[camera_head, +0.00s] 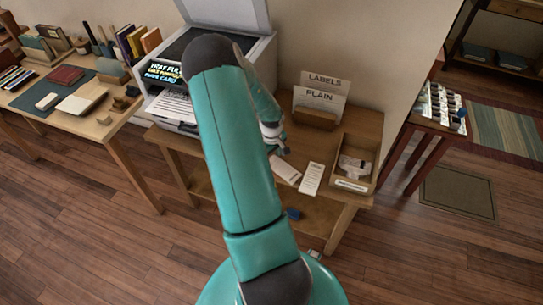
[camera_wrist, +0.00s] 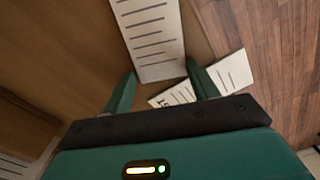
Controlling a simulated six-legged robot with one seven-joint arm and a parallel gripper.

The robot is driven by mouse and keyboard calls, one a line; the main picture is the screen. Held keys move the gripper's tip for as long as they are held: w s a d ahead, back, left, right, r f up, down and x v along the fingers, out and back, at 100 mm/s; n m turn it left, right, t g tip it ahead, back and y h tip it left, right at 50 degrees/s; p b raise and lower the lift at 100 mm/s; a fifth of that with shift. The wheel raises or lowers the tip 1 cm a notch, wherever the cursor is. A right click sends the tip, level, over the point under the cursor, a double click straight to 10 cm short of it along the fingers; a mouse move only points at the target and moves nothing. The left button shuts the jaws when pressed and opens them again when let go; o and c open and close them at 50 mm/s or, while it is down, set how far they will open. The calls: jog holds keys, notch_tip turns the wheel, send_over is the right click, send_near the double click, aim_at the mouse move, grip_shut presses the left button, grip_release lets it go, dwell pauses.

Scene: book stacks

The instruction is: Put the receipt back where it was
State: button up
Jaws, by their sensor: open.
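Two white paper slips lie on the brown wooden table near its front edge: one on the left (camera_head: 285,169) and one on the right (camera_head: 312,179). I cannot tell which is the receipt. In the wrist view, one lined slip (camera_wrist: 152,35) extends up from between my fingertips, and a second printed slip (camera_wrist: 232,74) lies crosswise, partly hidden by the right finger. My gripper (camera_wrist: 160,69) is open, its fingers either side of the lined slip's near end. No grip shows. In the head view my arm hides part of the table.
A wooden tray (camera_head: 371,153) holding papers stands on the table's right. Cards reading LABELS and PLAIN (camera_head: 320,98) stand behind. A printer-like machine (camera_head: 255,55) with a raised lid is at left. A blue object (camera_head: 293,214) lies below the tabletop.

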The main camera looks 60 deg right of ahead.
jog(key=shift+a+f, duration=0.25)
jog(key=shift+a, duration=0.1)
notch_tip(320, 180, up, 13)
jog(key=w+a+r+t, duration=0.1)
jog(key=w+a+r, duration=0.35)
jog(key=a, duration=0.25)
jog(key=w+a+r+n+t, duration=0.1)
jog(key=w+a+r, duration=0.2)
jog(key=a+r, duration=0.35)
jog(key=w+a+r+t, duration=0.1)
jog(key=w+a+r, duration=0.2)
jog(key=a+r, duration=0.3)
jog(key=s+a+r+t, duration=0.1)
jog(key=s+a+r, duration=0.2)
jog(key=a, duration=0.5)
jog(key=s+a+r+n, duration=0.1)
jog(key=s+a+r, duration=0.2)
jog(key=a, duration=0.5)
jog(key=s+a+r+t, duration=0.1)
jog(key=s+a+r, duration=0.2)
jog(key=a, duration=0.5)
jog(key=shift+r+n+t, duration=0.3)
jog(key=shift+r+n, duration=0.1)
jog(key=shift+r, duration=0.3)
jog(key=shift+s+d, duration=0.1)
